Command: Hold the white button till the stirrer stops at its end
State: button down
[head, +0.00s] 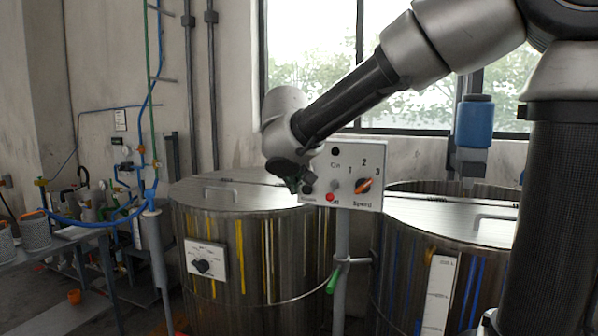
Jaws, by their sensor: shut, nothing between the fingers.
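A pale control box (355,160) stands on a grey post between two steel vats. It carries a black On button (335,151), a red button (330,197), an orange-marked speed knob (363,185) and a small pale button (334,185), perhaps the white one. My gripper (303,187) is shut and empty at the box's lower left corner, and hides part of its left side. I cannot tell whether its tips touch a button.
The left vat (250,255) has a closed lid and a small dial plate (206,260). The right vat (400,262) has a lid that looks partly open. A cluttered bench (70,255) with a blue hose stands at the left. A green-handled valve (333,280) sits on the post.

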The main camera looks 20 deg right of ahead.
jog(key=shift+d, duration=0.1)
dwell(0.3)
jog(key=w+d, duration=0.5)
jog(key=w, duration=0.2)
dwell(0.3)
jog(key=shift+w+d, duration=0.1)
dwell(1.2)
jog(key=shift+w+d, duration=0.2)
jog(key=shift+w, duration=0.1)
